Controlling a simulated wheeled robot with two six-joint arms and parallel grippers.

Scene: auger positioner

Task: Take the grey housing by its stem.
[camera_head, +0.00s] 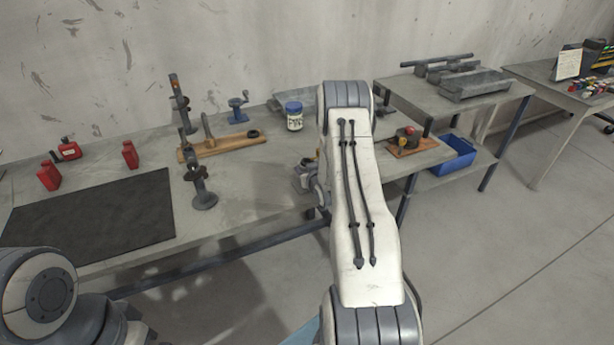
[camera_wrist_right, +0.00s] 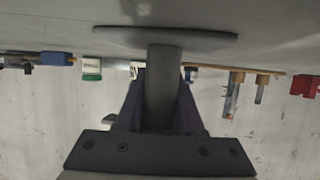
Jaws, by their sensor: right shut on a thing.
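The grey housing (camera_wrist_right: 163,88) shows in the right wrist view as a dark upright stem joined to a wide round disc near the top of that upside-down picture. My right gripper (camera_wrist_right: 160,72) is shut on the stem, one finger on each side of it. Whether the disc touches the bench I cannot tell. In the head view my right arm hides most of this spot; only some grey parts show beside it. My left arm shows at the lower left of the head view, but its gripper is not in view.
The bench (camera_head: 245,190) bears a dark mat (camera_head: 95,220), red bottles (camera_head: 48,176), a wooden board (camera_head: 225,146), a tall dark stand (camera_head: 204,200) and a blue-lidded jar (camera_head: 294,118). To the right are a blue bin (camera_head: 455,155) and a higher table (camera_head: 410,88).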

